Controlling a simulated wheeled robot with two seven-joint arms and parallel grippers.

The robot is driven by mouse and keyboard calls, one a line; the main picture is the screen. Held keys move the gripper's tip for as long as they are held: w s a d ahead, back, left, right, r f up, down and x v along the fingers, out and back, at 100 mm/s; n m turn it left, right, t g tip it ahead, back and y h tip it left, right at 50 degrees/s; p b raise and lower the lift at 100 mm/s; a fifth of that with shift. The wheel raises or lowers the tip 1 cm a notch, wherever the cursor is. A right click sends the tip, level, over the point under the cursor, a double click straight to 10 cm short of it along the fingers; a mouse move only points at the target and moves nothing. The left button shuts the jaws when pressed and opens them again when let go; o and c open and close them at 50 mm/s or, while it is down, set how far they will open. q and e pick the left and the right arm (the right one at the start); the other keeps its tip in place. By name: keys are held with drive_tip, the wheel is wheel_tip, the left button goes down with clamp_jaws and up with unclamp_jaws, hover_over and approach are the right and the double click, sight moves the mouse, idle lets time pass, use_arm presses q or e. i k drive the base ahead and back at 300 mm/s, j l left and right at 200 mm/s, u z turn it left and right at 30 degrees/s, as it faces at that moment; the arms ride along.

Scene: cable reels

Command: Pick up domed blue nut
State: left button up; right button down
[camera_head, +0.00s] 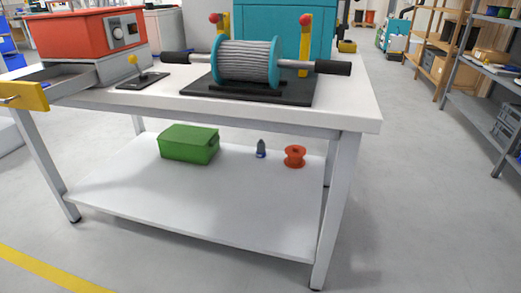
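A small upright object with a grey domed top and a blue base (261,148) stands on the white lower shelf of the workbench. It looks like the domed blue nut, but it is too small to tell its details. It stands between a green box on its left and an orange spool on its right, apart from both. Neither of my grippers is in view.
The green box (189,143) and orange spool (295,156) sit on the lower shelf (190,205), whose front is bare. Above, the bench top (345,110) holds a cable reel (247,62) on a black stand. A yellow-fronted drawer (25,97) sticks out left. Table legs flank the shelf.

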sight(44, 86)
drive_tip(key=l+u, duration=0.15)
drive_tip(key=u, duration=0.25)
drive_tip(key=l+u, duration=0.1)
drive_tip(key=u, duration=0.25)
drive_tip(key=k+l+u, duration=0.1)
drive_tip(key=u, duration=0.3)
drive_tip(key=k+l+u, duration=0.1)
drive_tip(key=u, duration=0.25)
